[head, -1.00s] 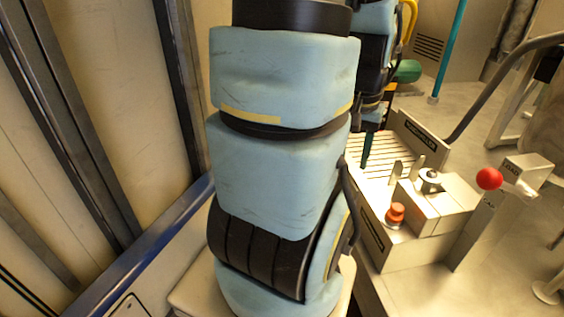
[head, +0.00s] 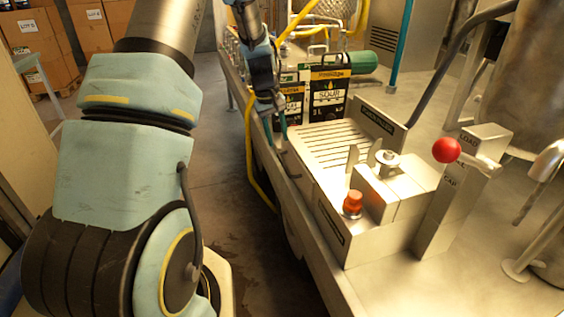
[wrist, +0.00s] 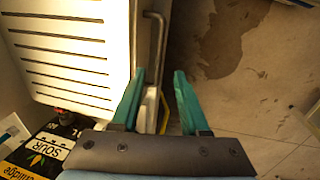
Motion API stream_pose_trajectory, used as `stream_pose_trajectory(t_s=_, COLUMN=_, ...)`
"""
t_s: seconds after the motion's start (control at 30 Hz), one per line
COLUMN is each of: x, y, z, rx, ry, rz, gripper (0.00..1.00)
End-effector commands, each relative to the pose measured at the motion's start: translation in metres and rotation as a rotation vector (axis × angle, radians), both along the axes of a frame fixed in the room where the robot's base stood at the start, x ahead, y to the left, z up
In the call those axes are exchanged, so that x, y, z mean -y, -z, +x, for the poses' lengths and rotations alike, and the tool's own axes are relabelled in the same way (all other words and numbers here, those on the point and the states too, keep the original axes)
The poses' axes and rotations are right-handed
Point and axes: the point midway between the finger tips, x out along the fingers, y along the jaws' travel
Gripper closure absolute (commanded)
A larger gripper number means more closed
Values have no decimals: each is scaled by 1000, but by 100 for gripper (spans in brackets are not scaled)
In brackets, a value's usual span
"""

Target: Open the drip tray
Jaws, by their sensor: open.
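The drip tray (head: 322,148) is a pale slotted plate at the edge of the metal deck. It fills the upper left of the wrist view (wrist: 62,60). Its bar handle (wrist: 158,50) runs along the tray's outer side. My gripper (wrist: 160,76) has two teal fingers, spread apart with nothing gripped. In the wrist view the handle's near part passes between the fingers; I cannot tell whether they are level with it. In the head view my gripper (head: 275,125) hangs beside the tray's far outer corner.
Black labelled cans (head: 329,97) stand just behind the tray. A red button (head: 352,203) and a red-knobbed lever (head: 446,150) are to its right. A yellow hose (head: 251,150) hangs off the deck's side. The floor (head: 215,170) left of the deck is clear.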

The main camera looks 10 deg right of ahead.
Motion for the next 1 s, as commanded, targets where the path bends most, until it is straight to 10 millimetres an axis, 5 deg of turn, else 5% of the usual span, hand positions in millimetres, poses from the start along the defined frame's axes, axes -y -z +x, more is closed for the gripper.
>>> stream_pose_trajectory(t_s=0.5, x=14, y=82, z=1, rx=-2, ry=0, rz=2, gripper=55)
stream_pose_trajectory(t_s=0.93, x=16, y=92, z=2, rx=0, ry=1, rz=1, gripper=55)
stream_pose_trajectory(t_s=1.0, x=16, y=92, z=2, rx=0, ry=1, rz=1, gripper=63)
